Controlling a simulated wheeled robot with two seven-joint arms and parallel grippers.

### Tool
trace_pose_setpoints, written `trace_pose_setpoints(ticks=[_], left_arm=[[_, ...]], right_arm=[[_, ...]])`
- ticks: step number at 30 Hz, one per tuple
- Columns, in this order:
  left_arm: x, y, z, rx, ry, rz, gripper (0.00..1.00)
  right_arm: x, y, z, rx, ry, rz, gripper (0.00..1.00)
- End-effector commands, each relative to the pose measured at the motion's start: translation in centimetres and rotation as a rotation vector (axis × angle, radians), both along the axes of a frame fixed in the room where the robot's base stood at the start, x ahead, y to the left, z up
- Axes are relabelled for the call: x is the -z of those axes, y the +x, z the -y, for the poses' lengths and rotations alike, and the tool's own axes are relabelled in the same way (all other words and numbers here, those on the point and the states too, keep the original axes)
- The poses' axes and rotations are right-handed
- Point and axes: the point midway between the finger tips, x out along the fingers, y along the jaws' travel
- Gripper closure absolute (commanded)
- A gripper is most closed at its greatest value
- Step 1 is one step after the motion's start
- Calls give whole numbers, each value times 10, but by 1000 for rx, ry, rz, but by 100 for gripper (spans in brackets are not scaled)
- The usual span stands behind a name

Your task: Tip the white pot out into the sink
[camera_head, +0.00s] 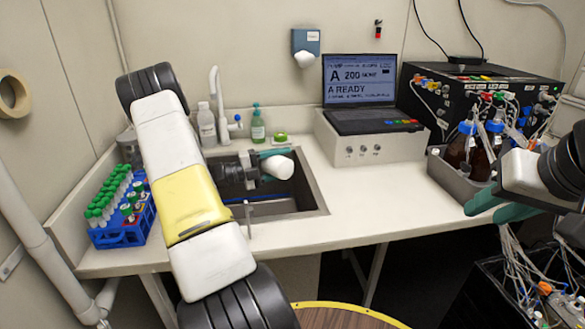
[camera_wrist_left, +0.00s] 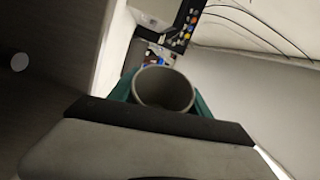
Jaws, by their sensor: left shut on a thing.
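My left gripper (camera_head: 270,161) is above the sink (camera_head: 318,197), its teal fingers shut on the white pot (camera_head: 278,167). In the head view the pot lies on its side over the basin, clear of the rim. In the left wrist view the pot (camera_wrist_left: 150,75) sits between both fingers, and its round open mouth shows a grey inside with no visible contents. Whether anything is flowing out cannot be seen. My right gripper (camera_head: 497,207) is at the right, beyond the counter's front edge, its teal fingers apart and empty.
A blue rack (camera_head: 122,236) of green-capped tubes stands left of the sink. A faucet (camera_head: 216,100) and bottles (camera_head: 257,127) stand behind it. A laptop (camera_head: 360,95) and a tray (camera_head: 455,182) with brown bottles are to the right. The counter between sink and tray is clear.

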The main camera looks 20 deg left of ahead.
Motion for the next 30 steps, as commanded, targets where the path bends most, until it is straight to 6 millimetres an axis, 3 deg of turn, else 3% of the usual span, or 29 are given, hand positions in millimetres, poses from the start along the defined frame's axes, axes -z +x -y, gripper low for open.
trace_pose_setpoints(ticks=[15, 30], left_arm=[[-16, -3, 6, 0, 188, 102, 82], [-14, -7, 12, 1, 442, 239, 82]], right_arm=[[0, 0, 0, 0, 0, 0, 67], [0, 0, 0, 0, 0, 0, 67]])
